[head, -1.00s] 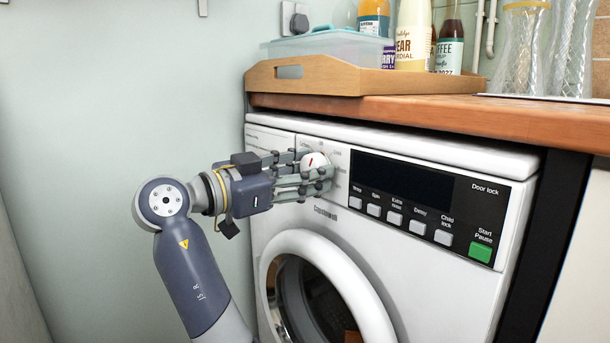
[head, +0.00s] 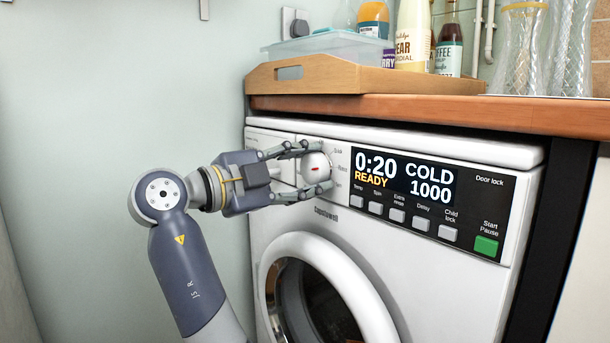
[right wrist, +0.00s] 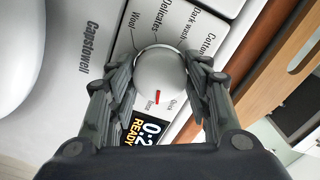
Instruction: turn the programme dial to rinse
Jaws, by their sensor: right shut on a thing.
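The white programme dial (head: 316,166) with a red mark is on the upper left of the washing machine's (head: 420,275) front. My right gripper (head: 321,166) has its fingers above and below the dial, shut on it. In the head view the red mark lies nearly level, towards the Rinse label. In the right wrist view the dial (right wrist: 160,72) sits between the fingers (right wrist: 161,68), its mark close to Rinse, on the side towards Quick. The lit display (head: 403,181) reads 0:20, READY, COLD, 1000. My left gripper is not in view.
Several grey buttons (head: 397,215) and a green Start/Pause button (head: 486,246) lie below the display. The round door (head: 330,247) is under the dial. A wooden worktop (head: 450,110) overhangs above, bearing a wooden tray (head: 345,77) with bottles. Bare wall is at the left.

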